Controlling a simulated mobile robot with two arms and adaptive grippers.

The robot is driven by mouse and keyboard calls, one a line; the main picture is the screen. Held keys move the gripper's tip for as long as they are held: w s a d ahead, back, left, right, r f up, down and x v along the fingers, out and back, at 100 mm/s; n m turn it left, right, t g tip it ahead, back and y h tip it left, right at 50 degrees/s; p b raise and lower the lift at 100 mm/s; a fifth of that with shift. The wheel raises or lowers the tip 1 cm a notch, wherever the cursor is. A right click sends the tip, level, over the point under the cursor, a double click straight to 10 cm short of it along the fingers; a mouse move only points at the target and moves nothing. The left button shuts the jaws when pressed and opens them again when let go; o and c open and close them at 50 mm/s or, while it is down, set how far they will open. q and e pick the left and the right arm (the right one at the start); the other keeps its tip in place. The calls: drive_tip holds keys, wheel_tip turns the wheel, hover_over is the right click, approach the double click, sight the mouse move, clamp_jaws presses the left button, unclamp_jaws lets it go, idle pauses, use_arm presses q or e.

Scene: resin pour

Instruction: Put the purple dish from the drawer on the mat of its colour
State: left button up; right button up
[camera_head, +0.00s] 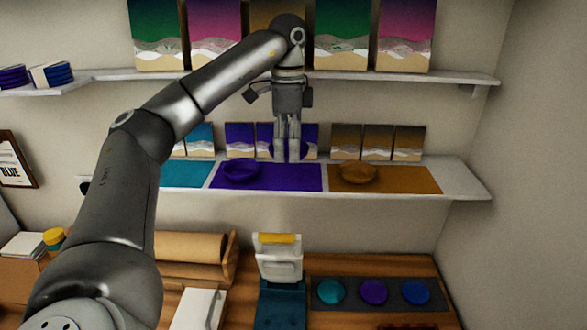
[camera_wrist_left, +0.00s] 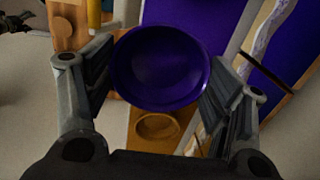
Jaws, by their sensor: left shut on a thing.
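My left gripper (camera_head: 287,158) points down in front of the lower wall shelf, shut on a purple dish (camera_wrist_left: 160,68). In the left wrist view the round dish lies between the two fingers, its inside facing the camera. In the head view its edges show behind the fingers, above the back right part of the purple mat (camera_head: 285,179). Another purple dish (camera_head: 241,170) rests on that mat's left part. My right gripper does not show clearly; a dark shape at the left wrist view's top left corner is too small to identify. No drawer can be made out.
A brown dish (camera_head: 357,173) rests on the brown mat (camera_head: 410,180), right of the purple mat. A teal mat (camera_head: 185,174) lies left. Small pictures (camera_head: 377,140) stand along the shelf's back. The upper shelf (camera_head: 455,78) is above; a workbench with coloured discs (camera_head: 373,292) is below.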

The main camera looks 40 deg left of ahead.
sight(294, 177)
use_arm(q)
drive_tip(key=w+f, duration=0.1)
drive_tip(key=w+a+f, duration=0.1)
drive_tip(key=f, duration=0.1)
drive_tip(key=shift+w+f+b, duration=0.15)
drive_tip(key=shift+w+b, duration=0.15)
drive_tip(key=shift+b, duration=0.05)
drive_tip(key=shift+w+f, duration=0.15)
drive_tip(key=shift+f, duration=0.15)
drive_tip(key=shift+f+p, duration=0.6)
drive_tip(key=shift+f, duration=0.65)
drive_tip(key=shift+a+f, duration=0.1)
drive_tip(key=shift+f, duration=0.1)
drive_tip(key=shift+f, duration=0.1)
drive_tip(key=o, duration=1.1)
drive_tip(key=shift+c, duration=0.2)
